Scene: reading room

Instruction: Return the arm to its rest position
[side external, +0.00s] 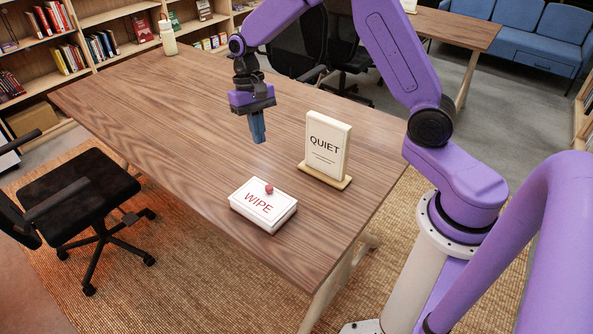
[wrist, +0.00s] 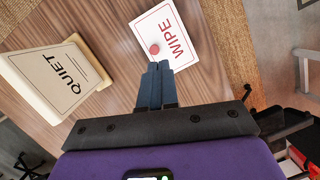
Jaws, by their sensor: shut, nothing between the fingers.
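My purple arm reaches over the wooden table (side external: 150,100) from the right. My gripper (side external: 258,138) points down above the table, its blue fingers shut together with nothing between them. In the wrist view the fingertips (wrist: 158,66) show below the white WIPE box. The WIPE box (side external: 250,208) lies flat on the table, in front of the gripper and apart from it. A small red ball-like knob (side external: 269,189) sits on its top. The box also shows in the wrist view (wrist: 170,20).
A cream QUIET sign (side external: 327,147) stands upright on the table, right of my gripper. A pale bottle (side external: 168,38) stands at the table's far end. Black office chairs (side external: 75,195) flank the table. The table's left part is clear.

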